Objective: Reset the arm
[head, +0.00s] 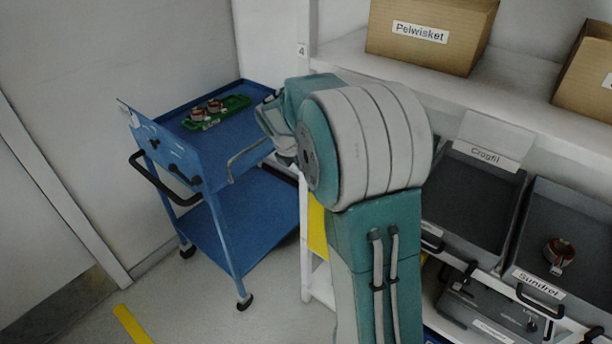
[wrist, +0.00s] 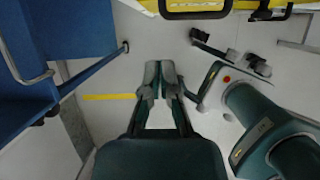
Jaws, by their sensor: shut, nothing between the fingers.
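My arm rises in the middle of the head view, bent at a large grey and teal joint, with its far end turned left toward the blue cart. My gripper (wrist: 160,76) shows in the wrist view with its two fingertips together and nothing between them. It points down over the pale floor, beside the blue cart. In the head view the fingers cannot be made out clearly behind the arm links.
A blue cart (head: 215,222) stands left, with a green holder (head: 217,113) carrying copper-coloured parts on top. Shelves at right hold cardboard boxes (head: 430,38), a grey bin (head: 470,190) labelled Cragfil and a bin (head: 575,225) labelled Sundrei with one round part (head: 559,252). Floor (head: 190,310) in front is clear.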

